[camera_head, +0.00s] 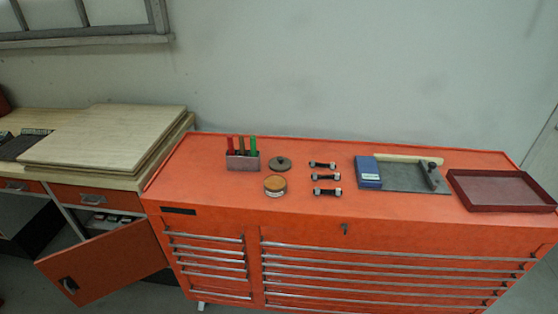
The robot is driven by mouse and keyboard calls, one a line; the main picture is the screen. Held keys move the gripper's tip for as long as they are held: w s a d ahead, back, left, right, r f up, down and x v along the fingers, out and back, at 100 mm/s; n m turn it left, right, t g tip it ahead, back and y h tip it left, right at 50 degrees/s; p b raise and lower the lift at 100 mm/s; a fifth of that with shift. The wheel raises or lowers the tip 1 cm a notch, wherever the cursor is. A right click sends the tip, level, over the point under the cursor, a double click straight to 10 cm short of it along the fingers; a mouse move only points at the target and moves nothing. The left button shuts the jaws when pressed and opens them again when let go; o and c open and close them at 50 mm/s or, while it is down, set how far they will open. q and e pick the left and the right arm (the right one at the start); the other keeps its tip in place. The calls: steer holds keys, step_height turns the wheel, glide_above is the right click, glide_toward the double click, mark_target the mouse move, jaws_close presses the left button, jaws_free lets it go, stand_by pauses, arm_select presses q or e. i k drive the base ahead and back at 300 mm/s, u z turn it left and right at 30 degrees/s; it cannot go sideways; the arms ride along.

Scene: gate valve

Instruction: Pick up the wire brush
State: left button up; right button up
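A long pale wooden piece (405,158), which looks like the handle of the wire brush, lies along the back edge of a grey mat (400,181) on the orange tool cabinet. Bristles cannot be made out at this size. A dark metal part (432,175) lies at the mat's right side, close to the wooden piece's right end. A blue box (368,172) is at the mat's left side. Neither of my grippers is in view.
A red tray (500,206) is right of the mat. Several bolts (326,176), a round tin (275,185), a dark disc (280,163) and a marker holder (242,161) stand left. An orange door (110,262) hangs open under the wooden bench (100,138).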

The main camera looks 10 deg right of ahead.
mark_target(242, 141)
steer(key=k, duration=0.5)
steer(key=u, duration=0.5)
steer(key=i, duration=1.45)
steer(key=u, duration=0.05)
